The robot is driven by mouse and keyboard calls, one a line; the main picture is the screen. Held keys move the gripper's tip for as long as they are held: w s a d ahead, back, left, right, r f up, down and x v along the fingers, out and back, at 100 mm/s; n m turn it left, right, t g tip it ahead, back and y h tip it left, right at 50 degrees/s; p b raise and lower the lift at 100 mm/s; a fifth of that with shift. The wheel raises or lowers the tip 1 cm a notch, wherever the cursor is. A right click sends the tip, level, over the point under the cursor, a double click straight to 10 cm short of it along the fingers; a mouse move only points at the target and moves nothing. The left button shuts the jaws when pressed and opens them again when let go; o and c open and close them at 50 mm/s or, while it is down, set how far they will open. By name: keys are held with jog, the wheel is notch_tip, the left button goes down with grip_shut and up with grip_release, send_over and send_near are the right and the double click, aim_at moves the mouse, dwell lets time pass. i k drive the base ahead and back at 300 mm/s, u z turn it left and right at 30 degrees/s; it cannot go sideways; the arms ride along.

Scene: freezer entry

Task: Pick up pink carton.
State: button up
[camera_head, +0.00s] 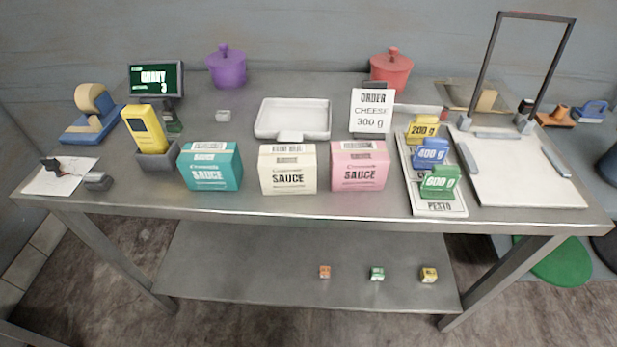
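The pink carton (359,166) stands upright near the front edge of the grey metal table, with a white label on top and the word SAUCE on its front. A cream carton (288,170) stands to its left, and a teal carton (211,167) stands further left. There is a small gap between the pink and cream cartons. My gripper is not in view, and nothing touches the pink carton.
An ORDER card (371,111) stands right behind the pink carton, with a white tray (292,119) behind the cream one. Coloured weight tags on a sheet (440,209) and a white board (520,172) lie to the right. A lower shelf (240,262) holds small cubes.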

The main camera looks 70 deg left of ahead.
aim_at(353, 165)
jog(key=k, duration=0.8)
jog(key=u, duration=1.55)
